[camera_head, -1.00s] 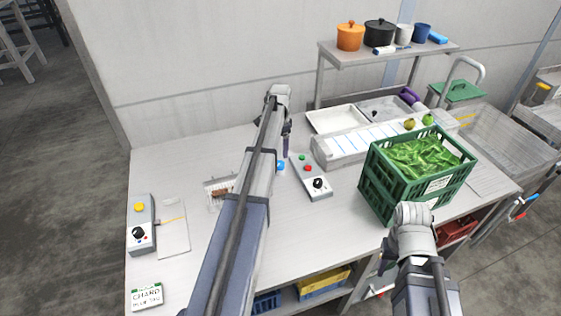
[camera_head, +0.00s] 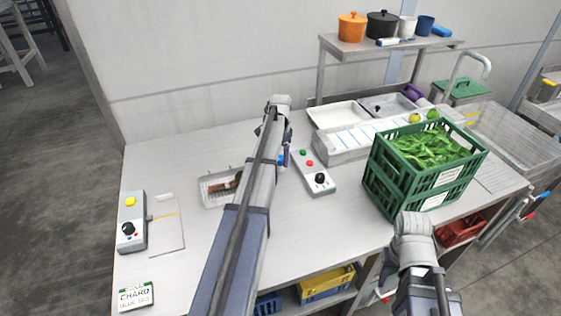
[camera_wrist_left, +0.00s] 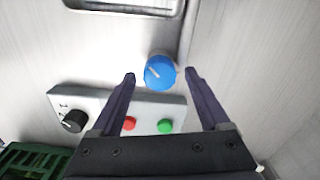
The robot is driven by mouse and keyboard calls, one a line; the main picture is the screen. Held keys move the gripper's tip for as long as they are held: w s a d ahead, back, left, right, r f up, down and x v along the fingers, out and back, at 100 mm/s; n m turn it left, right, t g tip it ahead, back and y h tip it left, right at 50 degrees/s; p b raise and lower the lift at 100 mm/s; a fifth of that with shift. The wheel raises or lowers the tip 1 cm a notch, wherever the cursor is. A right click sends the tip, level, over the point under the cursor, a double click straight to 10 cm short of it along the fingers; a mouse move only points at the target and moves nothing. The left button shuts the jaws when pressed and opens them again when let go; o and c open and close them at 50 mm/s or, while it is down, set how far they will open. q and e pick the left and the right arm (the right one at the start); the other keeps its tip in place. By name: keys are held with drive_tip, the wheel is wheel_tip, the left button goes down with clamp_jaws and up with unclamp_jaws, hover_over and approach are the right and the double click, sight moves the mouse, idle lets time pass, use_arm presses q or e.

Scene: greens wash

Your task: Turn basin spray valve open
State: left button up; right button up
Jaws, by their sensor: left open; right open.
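A round blue knob (camera_wrist_left: 160,72) with a pale pointer line stands on the pale metal surface in the left wrist view. It also shows as a small blue spot (camera_head: 281,160) in the head view, mostly hidden by my left arm. My left gripper (camera_wrist_left: 160,76) is open, with one dark finger on each side of the knob and a gap showing on both sides. In the head view the left gripper (camera_head: 286,146) points down over the bench. My right gripper (camera_head: 386,272) is partly visible beside the crate at the lower right, and its fingertips are hard to make out.
A control box (camera_head: 316,176) with red and green buttons and a black dial sits close to the knob. A green crate of greens (camera_head: 400,195) stands on the right. A wire tray (camera_head: 212,188), a yellow-button box (camera_head: 130,222) and a chard card (camera_head: 133,296) lie left.

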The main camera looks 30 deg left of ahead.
use_arm(q)
clamp_jaws()
idle(0.7)
